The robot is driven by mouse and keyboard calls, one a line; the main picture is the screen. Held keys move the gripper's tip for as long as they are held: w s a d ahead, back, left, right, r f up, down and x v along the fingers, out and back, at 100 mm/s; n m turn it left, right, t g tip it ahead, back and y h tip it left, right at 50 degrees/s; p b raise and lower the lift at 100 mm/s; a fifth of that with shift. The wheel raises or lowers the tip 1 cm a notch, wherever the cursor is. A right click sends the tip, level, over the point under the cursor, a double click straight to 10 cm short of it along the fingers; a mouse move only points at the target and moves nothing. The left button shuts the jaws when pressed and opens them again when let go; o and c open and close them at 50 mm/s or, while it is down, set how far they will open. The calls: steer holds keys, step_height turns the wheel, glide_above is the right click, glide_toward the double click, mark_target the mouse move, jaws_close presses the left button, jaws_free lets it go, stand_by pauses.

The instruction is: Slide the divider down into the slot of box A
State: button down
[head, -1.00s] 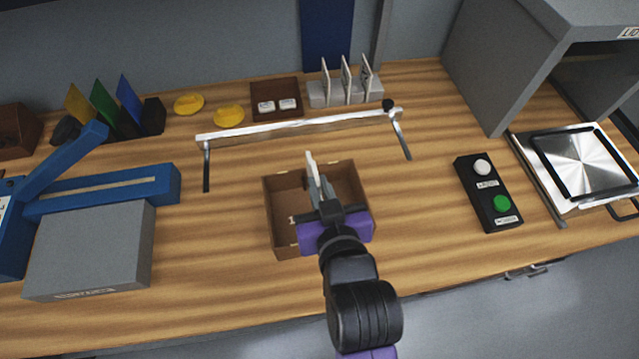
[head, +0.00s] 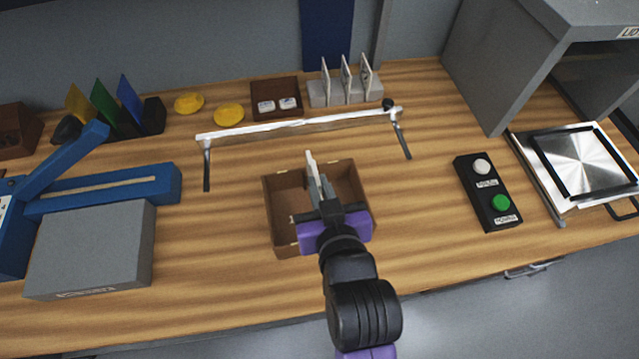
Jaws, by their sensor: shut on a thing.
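An open brown box (head: 283,232), which I take to be box A, stands on the wooden bench at the middle of the head view. My gripper (head: 322,192) is over the box, with its purple body above the near wall. It is shut on a thin pale divider (head: 312,166), seen nearly edge-on, whose top end stands up near the far wall. The divider's lower edge and the slot are hidden by my gripper, so I cannot tell whether the divider is in the slot.
A metal rail on legs (head: 300,126) stands behind the box. A rack with several upright pale plates (head: 345,85) and a small brown tray (head: 277,88) are farther back. A black button box (head: 487,190) is right, a grey-and-blue machine (head: 92,250) left. Bench beside the box is clear.

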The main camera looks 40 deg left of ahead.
steer(key=shift+f+b, duration=2.7)
steer(key=shift+f, duration=1.35)
steer(key=c, duration=1.5)
jaws_free()
steer(key=shift+o, duration=0.2)
steer(key=b+v, duration=0.1)
steer(key=v, duration=0.6)
steer(key=shift+s+d+r, duration=0.15)
steer(key=shift+s+d, duration=0.1)
steer(key=shift+d, duration=0.05)
steer(key=shift+r, duration=0.1)
